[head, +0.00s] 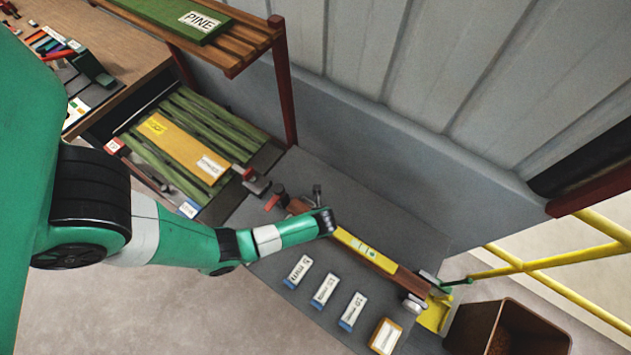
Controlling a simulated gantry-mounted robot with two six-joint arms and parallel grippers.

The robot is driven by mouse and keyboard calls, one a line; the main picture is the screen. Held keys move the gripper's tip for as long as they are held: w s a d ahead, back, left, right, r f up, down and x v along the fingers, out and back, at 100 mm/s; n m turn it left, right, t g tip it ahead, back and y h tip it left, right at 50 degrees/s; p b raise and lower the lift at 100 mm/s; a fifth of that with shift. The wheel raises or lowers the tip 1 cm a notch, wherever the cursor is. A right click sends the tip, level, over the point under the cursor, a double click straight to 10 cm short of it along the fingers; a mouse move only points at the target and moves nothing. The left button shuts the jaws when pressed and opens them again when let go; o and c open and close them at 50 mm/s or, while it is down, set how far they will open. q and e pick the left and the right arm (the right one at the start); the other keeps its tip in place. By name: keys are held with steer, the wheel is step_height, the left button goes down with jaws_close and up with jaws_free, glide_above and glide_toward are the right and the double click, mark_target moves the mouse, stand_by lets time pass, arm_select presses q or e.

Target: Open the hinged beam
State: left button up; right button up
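The beam (366,249) is a long reddish-brown bar with a yellow labelled strip. It lies diagonally across the grey bench top, down to the right. My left arm crosses from the left, and its dark end with the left gripper (326,221) is over the upper-left part of the beam. The fingers cannot be made out, and whether they touch the beam is unclear. A red and black fitting (277,196) and a small dark upright piece (317,193) stand by the beam's upper-left end. A round metal part (413,303) is near its lower-right end. My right gripper is not in view.
Several white labelled blocks (325,290) and an orange one (386,336) lie in front of the beam. A brown open bin (507,331) and yellow railing (560,264) are at right. Green slats and a shelf rack (232,50) stand at left, a grey wall behind.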

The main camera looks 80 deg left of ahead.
arm_select(q)
steer(key=shift+a+f, duration=0.1)
steer(key=shift+f, duration=0.1)
jaws_close()
stand_by(1.3)
